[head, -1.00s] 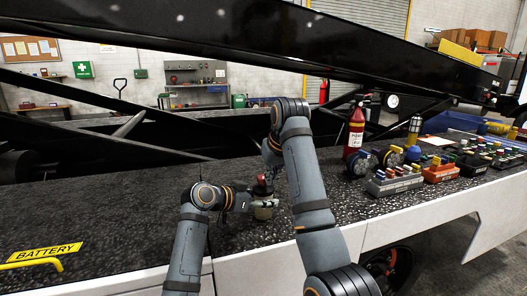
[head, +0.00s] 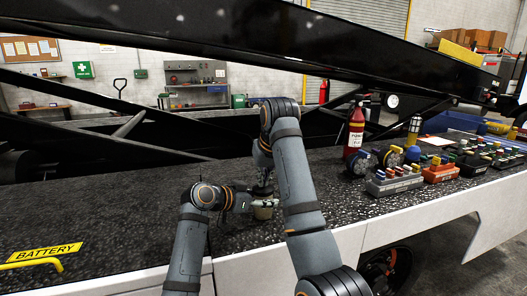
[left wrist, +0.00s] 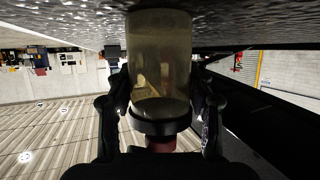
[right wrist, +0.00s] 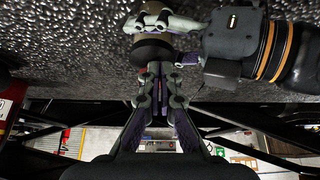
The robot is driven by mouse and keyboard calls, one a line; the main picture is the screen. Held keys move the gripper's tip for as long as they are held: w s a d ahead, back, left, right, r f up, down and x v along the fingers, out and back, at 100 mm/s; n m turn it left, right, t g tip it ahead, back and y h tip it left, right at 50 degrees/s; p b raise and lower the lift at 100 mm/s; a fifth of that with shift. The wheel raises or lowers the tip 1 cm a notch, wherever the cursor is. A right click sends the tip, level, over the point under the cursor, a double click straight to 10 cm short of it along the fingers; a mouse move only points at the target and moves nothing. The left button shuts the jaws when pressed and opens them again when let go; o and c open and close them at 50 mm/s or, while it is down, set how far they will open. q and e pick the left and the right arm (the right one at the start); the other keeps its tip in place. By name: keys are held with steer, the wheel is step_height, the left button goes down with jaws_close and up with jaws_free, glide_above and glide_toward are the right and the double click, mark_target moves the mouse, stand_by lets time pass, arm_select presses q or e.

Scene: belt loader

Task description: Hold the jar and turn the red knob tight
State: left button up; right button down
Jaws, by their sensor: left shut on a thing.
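The jar (head: 263,213) stands upright on the dark speckled deck, its body amber and cloudy in the left wrist view (left wrist: 160,60), with a black collar. My left gripper (head: 258,202) is shut around the jar from the side. The red knob (left wrist: 160,146) shows dimly beyond the collar in the left wrist view, which is upside down. My right gripper (head: 265,185) is over the jar's top, pointing down. In the right wrist view its fingertips (right wrist: 156,76) are close together at the dark collar (right wrist: 152,47).
A red fire extinguisher (head: 355,128) stands on the deck to the right. A black beam (head: 340,40) crosses overhead.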

steer(key=shift+r, duration=3.05)
steer(key=shift+w+d+f, duration=0.1)
steer(key=shift+d+f, duration=0.3)
steer(key=shift+f, duration=0.6)
steer(key=shift+w+d+f, duration=0.1)
steer(key=shift+d+f, duration=0.3)
steer(key=shift+f, duration=0.6)
steer(key=shift+d+f, duration=0.4)
steer(key=shift+f, duration=0.6)
steer(key=shift+w+a, duration=0.15)
steer(key=shift+w, duration=0.05)
steer(key=shift+s+a, duration=0.2)
steer(key=shift+a, duration=0.15)
